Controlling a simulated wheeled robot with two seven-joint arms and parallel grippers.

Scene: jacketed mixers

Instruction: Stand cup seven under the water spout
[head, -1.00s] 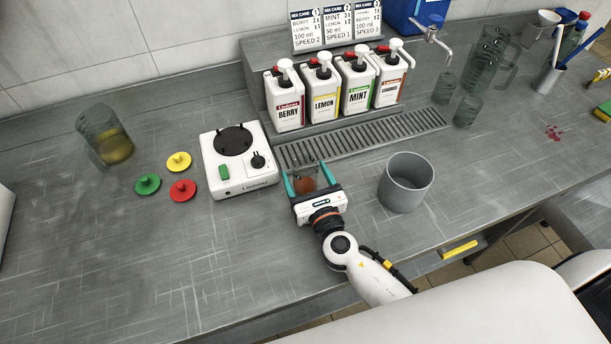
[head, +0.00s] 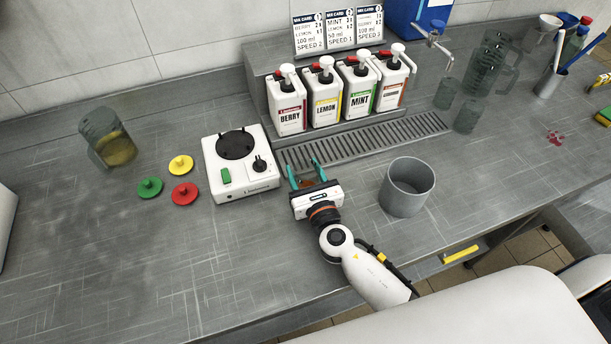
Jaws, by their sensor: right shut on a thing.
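My right gripper (head: 307,181) is shut on a small clear cup with reddish-brown contents (head: 307,183), beside the mixer base and in front of the drain grille. The gripper body hides most of the cup, and no number can be read on it. The water spout (head: 433,39) is a metal tap on the blue tank (head: 410,14) at the back right. A clear glass (head: 445,93) stands below the tap, and another clear glass (head: 467,116) stands in front of it. My left gripper is not in view.
The white mixer base (head: 240,187) is left of my gripper; a grey bin (head: 407,190) stands to its right. Several pump bottles (head: 325,101) line the ledge behind the drain grille (head: 400,131). A tall jug (head: 490,62) stands right of the tap. The left front counter is clear.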

